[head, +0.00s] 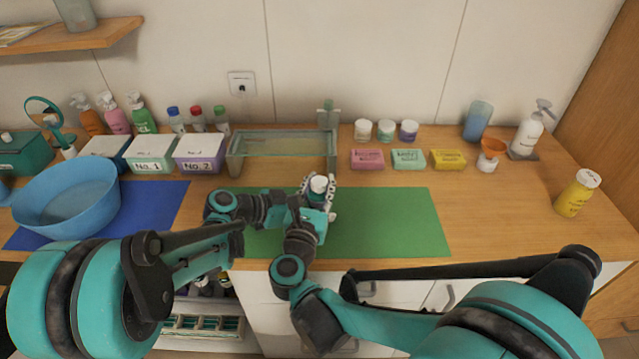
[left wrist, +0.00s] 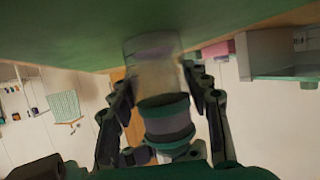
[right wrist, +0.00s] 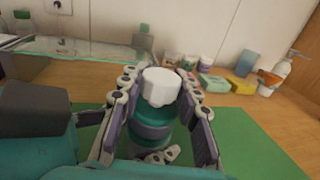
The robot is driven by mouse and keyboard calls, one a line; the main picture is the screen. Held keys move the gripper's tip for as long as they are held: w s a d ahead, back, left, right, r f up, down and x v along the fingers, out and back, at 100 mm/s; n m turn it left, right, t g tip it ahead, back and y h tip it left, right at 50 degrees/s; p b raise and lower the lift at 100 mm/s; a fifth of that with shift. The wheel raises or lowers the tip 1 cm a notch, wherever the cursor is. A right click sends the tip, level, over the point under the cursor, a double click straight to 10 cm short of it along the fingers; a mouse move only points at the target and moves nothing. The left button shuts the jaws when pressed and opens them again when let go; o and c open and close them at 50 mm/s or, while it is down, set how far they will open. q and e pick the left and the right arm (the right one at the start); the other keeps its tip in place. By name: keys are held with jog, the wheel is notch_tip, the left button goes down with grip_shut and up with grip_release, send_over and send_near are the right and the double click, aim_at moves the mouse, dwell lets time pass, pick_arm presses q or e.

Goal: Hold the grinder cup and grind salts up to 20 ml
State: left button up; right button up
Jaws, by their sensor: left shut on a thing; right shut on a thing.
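The grinder shows its white cap (head: 319,183) above the green mat (head: 395,225) in the head view. In the right wrist view it has a white faceted cap (right wrist: 162,84) on a teal body with a grey band. My right gripper (right wrist: 157,80) has its fingers on both sides of it, shut on it. In the left wrist view the clear cup (left wrist: 153,60) shows against the mat, with a teal and grey banded part beside it. My left gripper (left wrist: 158,72) is shut with its fingers either side of this cup. The fill level inside is too blurred to read.
A glass tank (head: 282,172) stands behind the mat. Soap bars (head: 408,159) and jars (head: 386,130) stand behind it to the right. A blue basin (head: 68,198) is at left, with boxes No. 1 and No. 2 (head: 200,165). The mat's right half is clear.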

jog(key=o, duration=1.2)
jog(key=v, duration=1.2)
